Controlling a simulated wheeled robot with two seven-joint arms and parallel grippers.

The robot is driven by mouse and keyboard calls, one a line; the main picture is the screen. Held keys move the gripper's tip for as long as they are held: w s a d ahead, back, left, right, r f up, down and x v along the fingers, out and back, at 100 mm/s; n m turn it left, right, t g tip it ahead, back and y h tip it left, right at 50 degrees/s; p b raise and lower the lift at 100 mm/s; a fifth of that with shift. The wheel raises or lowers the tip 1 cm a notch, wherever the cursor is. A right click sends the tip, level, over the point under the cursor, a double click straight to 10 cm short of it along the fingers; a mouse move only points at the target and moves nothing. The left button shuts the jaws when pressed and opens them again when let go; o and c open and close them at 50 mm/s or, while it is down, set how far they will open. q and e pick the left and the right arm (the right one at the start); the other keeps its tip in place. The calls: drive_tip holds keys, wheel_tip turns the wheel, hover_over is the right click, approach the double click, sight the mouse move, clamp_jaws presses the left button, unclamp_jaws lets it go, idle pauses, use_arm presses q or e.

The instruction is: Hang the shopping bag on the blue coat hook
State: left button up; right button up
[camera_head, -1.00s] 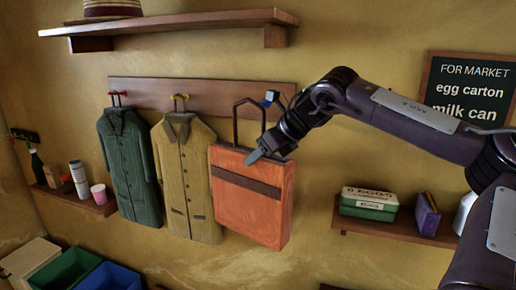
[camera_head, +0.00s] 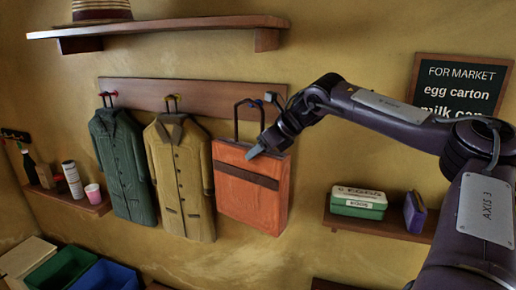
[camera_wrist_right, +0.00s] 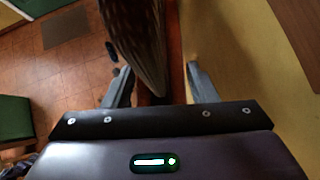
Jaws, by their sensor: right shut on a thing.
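The orange shopping bag (camera_head: 250,200) with a dark band and dark handle hangs upright in front of the wall, right of the coats. My right gripper (camera_head: 257,150) is shut on the bag's upper right part. The blue coat hook (camera_head: 270,97) sits at the right end of the wooden rail (camera_head: 190,96), beside the top of the bag's handle (camera_head: 238,118). I cannot tell whether the handle is around the hook. In the right wrist view, the fingers (camera_wrist_right: 160,85) stand either side of a dark striped thing and an orange strip. My left gripper is not in view.
A green coat (camera_head: 125,165) and a tan coat (camera_head: 180,180) hang on the rail to the left. A shelf (camera_head: 160,27) is above. A lower shelf at right holds a green egg box (camera_head: 358,205) and a purple box (camera_head: 414,212). Bins (camera_head: 60,268) stand at lower left.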

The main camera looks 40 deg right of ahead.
drive_tip(key=shift+w+d+p, duration=0.25)
drive_tip(key=shift+w+d, duration=0.05)
drive_tip(key=shift+d, duration=0.3)
drive_tip(key=shift+w+d+p, duration=0.25)
drive_tip(key=shift+w+d, duration=0.05)
drive_tip(key=shift+d, duration=0.3)
drive_tip(key=shift+w+d+f, duration=0.35)
drive_tip(key=shift+d+f, duration=0.15)
drive_tip(key=shift+d, duration=0.1)
drive_tip(key=o, duration=1.5)
drive_tip(key=shift+o, duration=0.2)
drive_tip(key=shift+f, duration=0.1)
drive_tip(key=shift+s, duration=0.1)
